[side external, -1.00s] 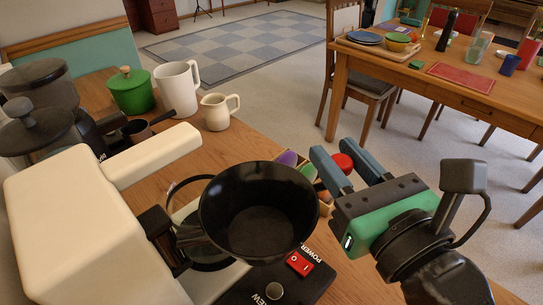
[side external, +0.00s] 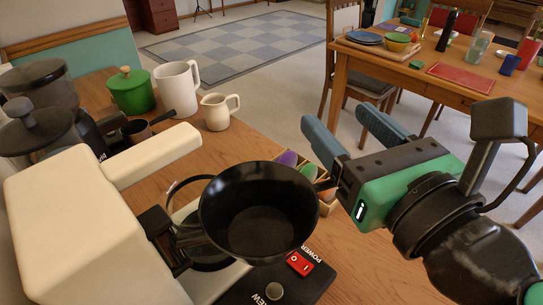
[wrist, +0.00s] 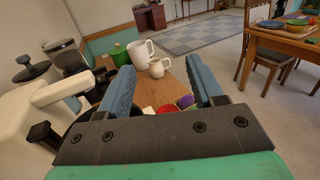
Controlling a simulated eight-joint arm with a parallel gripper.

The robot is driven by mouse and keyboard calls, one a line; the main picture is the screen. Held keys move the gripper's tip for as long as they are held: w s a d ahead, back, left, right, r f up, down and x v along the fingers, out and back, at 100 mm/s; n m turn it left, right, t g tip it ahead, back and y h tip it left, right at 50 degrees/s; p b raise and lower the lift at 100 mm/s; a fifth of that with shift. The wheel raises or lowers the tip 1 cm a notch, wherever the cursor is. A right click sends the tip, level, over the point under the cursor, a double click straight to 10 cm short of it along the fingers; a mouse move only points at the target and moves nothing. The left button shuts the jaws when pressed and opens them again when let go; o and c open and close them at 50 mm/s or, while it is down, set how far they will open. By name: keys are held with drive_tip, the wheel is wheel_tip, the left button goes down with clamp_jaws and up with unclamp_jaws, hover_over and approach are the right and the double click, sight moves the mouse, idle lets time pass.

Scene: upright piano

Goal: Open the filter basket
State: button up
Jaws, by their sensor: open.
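The filter basket (side external: 258,212) is a black open bowl swung out from the cream coffee maker (side external: 75,225) in the side external view, and its inside looks empty. My gripper (side external: 340,125) is to the right of the basket and higher in the picture, with its two blue fingers apart and nothing between them. Its body is close to the basket's right rim; I cannot tell if they touch. In the wrist view the fingers (wrist: 163,85) are spread over the counter, and the basket is mostly hidden behind the gripper body.
A box of colourful items (side external: 309,178) sits behind the basket. A white jug (side external: 177,88), a small cream pitcher (side external: 218,112) and a green pot (side external: 131,91) stand farther back. The red power switch (side external: 299,263) is below the basket. Open floor lies beyond the counter.

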wheel_tip(320, 180, up, 16)
drive_tip(key=shift+r, duration=0.15)
idle(0.4)
drive_tip(key=w+d+f+n+g+y, duration=0.1)
drive_tip(key=w+d+f+n+g, duration=0.3)
drive_tip(key=n, duration=0.8)
drive_tip(key=w+d+f+n+t+y, duration=0.15)
drive_tip(key=d+f+n, duration=0.4)
drive_tip(key=n, duration=0.55)
drive_tip(key=s+d+f+n+g+h, duration=0.2)
drive_tip(key=d+f+n+g+h, duration=0.1)
drive_tip(key=d+f, duration=0.5)
drive_tip(key=s+d+f+n+g+h, duration=0.3)
drive_tip(key=d+f+n+g+h, duration=0.1)
drive_tip(key=d+f, duration=0.4)
drive_tip(key=shift+s+d+f+n+h, duration=0.2)
drive_tip(key=shift+d+f+n+h, duration=0.15)
drive_tip(key=shift+d+n+h, duration=0.6)
